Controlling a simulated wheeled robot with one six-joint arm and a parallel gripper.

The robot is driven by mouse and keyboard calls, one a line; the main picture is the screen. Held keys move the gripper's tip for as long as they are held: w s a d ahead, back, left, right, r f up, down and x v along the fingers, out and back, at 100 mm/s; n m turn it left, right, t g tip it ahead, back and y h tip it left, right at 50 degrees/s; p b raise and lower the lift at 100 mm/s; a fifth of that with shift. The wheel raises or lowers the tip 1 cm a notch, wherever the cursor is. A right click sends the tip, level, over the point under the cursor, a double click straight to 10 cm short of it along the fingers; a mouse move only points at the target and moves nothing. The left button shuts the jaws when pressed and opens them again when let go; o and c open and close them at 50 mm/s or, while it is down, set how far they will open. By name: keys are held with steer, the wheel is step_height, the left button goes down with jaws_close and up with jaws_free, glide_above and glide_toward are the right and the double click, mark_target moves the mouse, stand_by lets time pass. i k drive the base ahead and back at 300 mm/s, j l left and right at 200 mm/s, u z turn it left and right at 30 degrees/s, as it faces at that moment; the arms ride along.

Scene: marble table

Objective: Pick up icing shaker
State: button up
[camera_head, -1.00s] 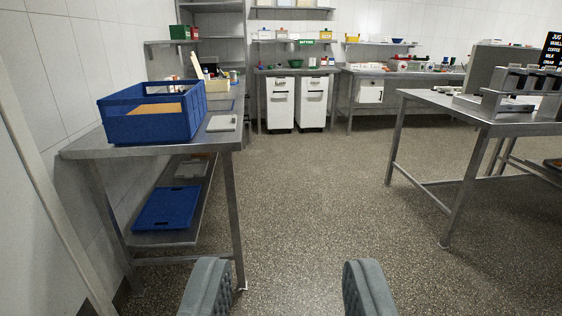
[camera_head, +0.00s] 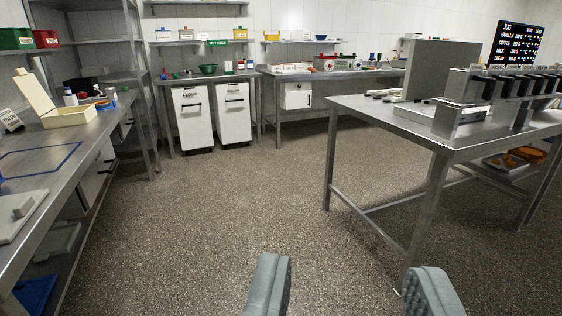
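My gripper (camera_head: 347,265) is at the bottom of the view, its two grey fingers wide apart with only speckled floor between them. It is open and empty. I cannot make out an icing shaker for certain. Small bottles (camera_head: 70,97) stand on the left steel table, and more small items (camera_head: 240,66) stand on the back counter. They are too small to tell apart, and all are well away from my gripper.
A steel table (camera_head: 355,108) with a slotted rack (camera_head: 478,88) and a menu screen (camera_head: 520,43) is on the right. The left table (camera_head: 75,138) holds an open cream box (camera_head: 78,117). White bins (camera_head: 193,118) stand under the back counter. Open floor (camera_head: 240,195) lies between.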

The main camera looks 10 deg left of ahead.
mark_target(111, 94)
steer(key=i+u, duration=0.15)
steer(key=i, duration=0.35)
steer(key=i+l+u, duration=0.2)
steer(key=i, duration=0.25)
steer(key=i+l+u, duration=0.15)
steer(key=i, duration=0.35)
steer(key=i+l+u, duration=0.15)
steer(key=i, duration=0.3)
steer(key=i+u, duration=0.45)
steer(key=i+l+u, duration=0.2)
steer(key=i+u, duration=0.25)
steer(key=i+l+u, duration=0.3)
steer(key=u, duration=0.15)
steer(key=i+l, duration=0.2)
steer(key=i, duration=0.3)
steer(key=i+l+u, duration=0.1)
steer(key=i, duration=0.35)
steer(key=i+l, duration=0.35)
steer(key=i, duration=0.15)
steer(key=i+l, duration=0.25)
steer(key=i, duration=0.25)
steer(key=i+l+u, duration=0.1)
steer(key=i+l, duration=0.15)
steer(key=i, duration=0.2)
